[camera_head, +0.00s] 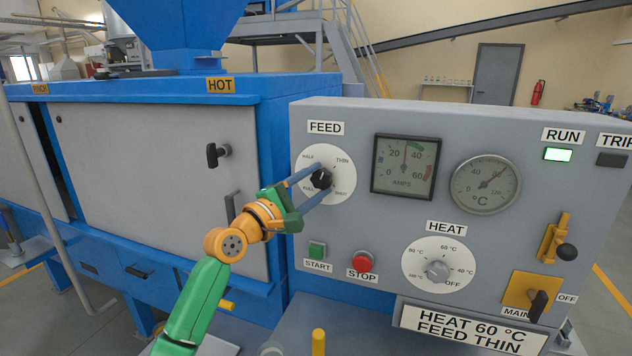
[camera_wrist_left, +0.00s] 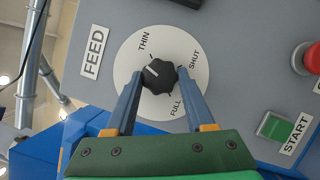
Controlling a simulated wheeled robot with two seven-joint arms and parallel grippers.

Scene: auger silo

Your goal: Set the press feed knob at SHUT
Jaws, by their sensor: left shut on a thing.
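The press feed knob (camera_head: 321,177) is black and sits on a white dial (camera_head: 335,158) under the FEED label (camera_head: 325,128) on the grey panel. In the left wrist view the knob (camera_wrist_left: 160,76) has a white pointer line aimed up and left, between THIN and the hidden left side of the dial. THIN, SHUT and FULL are readable there; the left finger covers part of the dial. My left gripper (camera_head: 315,187) reaches in from the lower left, its two blue-grey fingers shut on the knob's sides, also in the wrist view (camera_wrist_left: 160,84). My right gripper is not in view.
Below the dial are the green START button (camera_head: 317,250) and red STOP button (camera_head: 361,262). The HEAT knob (camera_head: 437,270) and gauges (camera_head: 405,166) stand to the right. A plate (camera_head: 470,330) reads HEAT 60 °C, FEED THIN. A blue machine marked HOT (camera_head: 221,86) stands at left.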

